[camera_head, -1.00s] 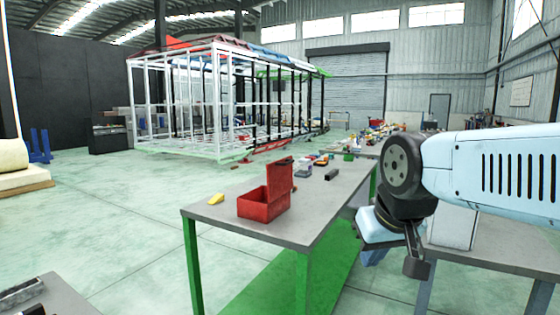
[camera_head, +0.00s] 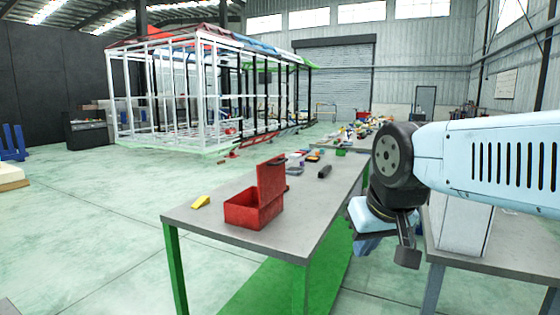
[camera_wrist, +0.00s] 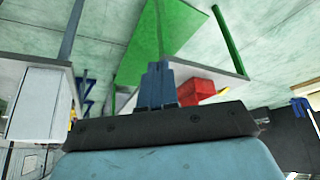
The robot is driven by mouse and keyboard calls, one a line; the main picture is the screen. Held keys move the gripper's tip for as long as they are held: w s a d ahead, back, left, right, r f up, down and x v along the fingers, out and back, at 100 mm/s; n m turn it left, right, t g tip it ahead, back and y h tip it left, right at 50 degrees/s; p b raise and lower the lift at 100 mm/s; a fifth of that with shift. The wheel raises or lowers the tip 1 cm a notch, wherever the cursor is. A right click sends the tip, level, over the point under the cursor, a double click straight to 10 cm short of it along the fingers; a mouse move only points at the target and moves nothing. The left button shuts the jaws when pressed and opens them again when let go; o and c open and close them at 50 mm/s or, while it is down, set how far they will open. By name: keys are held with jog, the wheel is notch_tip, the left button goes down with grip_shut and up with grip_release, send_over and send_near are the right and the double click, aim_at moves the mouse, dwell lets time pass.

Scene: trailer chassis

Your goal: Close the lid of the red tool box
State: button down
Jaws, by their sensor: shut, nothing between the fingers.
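The red tool box (camera_head: 252,212) stands on the grey-topped table with green legs (camera_head: 195,222). Its lid (camera_head: 271,180) is open and stands upright at the back right side of the box. My gripper (camera_head: 368,243) hangs from my arm to the right of that table's edge, clear of the box. In the wrist view my gripper (camera_wrist: 158,85) shows its blue fingers together, with nothing between them. The red tool box (camera_wrist: 196,90) shows behind the fingers there, partly hidden by the gripper body.
A yellow object (camera_head: 201,202) lies left of the box. A black object (camera_head: 324,171) and several small items lie farther back on the table. A second grey table (camera_head: 500,255) with a white box (camera_head: 462,225) is under my arm. Open floor lies to the left.

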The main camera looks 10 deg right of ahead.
jog(key=w+d+r+m+y, duration=0.1)
jog(key=w+r, duration=0.3)
jog(key=w, duration=0.9)
jog(key=w+d+r+m+t, duration=0.1)
jog(key=w+r+m, duration=0.15)
jog(key=w, duration=1.05)
jog(key=w+d+r+m+y, duration=0.1)
jog(key=w+r, duration=0.3)
jog(key=w, duration=0.8)
jog(key=w+d+f+m+t, duration=0.1)
jog(key=w+f, duration=0.1)
jog(key=w, duration=0.6)
jog(key=w+d+f+m, duration=0.1)
jog(key=w+f, duration=0.1)
jog(key=w, duration=0.6)
jog(key=w+a+f, duration=0.5)
jog(key=w+f, duration=0.1)
jog(key=w, duration=0.2)
jog(key=shift+w+f, duration=0.3)
jog(key=shift+w, duration=0.05)
jog(key=shift+n, duration=0.25)
